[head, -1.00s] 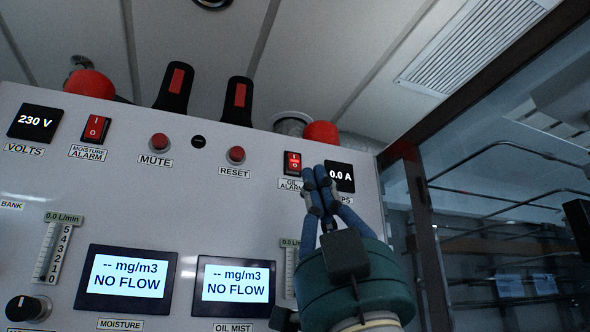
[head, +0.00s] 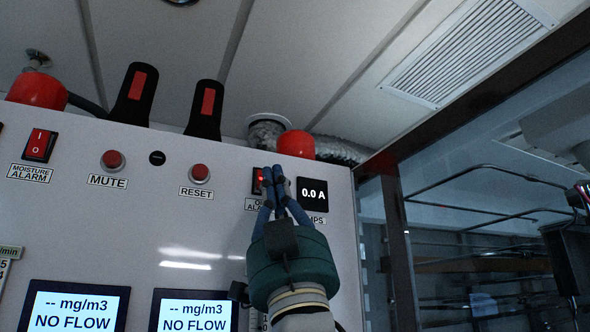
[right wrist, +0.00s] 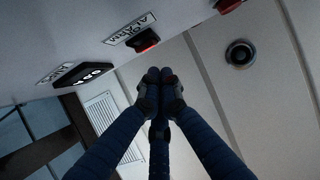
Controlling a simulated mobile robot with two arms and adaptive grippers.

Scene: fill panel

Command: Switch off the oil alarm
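The oil alarm switch (head: 258,181) is a red rocker in a black frame, high on the white panel. Its upper part glows red, and my fingers partly cover it and its label. My right gripper (head: 273,176) is shut and empty, its blue fingertips together just right of the switch. I cannot tell whether they touch it. In the right wrist view, the switch (right wrist: 147,40) stands out from the panel beside its label, and the gripper's joined tips (right wrist: 160,76) show apart from it. My left gripper is not in view.
The 0.0 A display (head: 313,194) is close to the right of my fingertips. The reset button (head: 200,173), mute button (head: 113,160) and moisture alarm switch (head: 39,145) lie to the left. Red domes and black handles rise above the panel.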

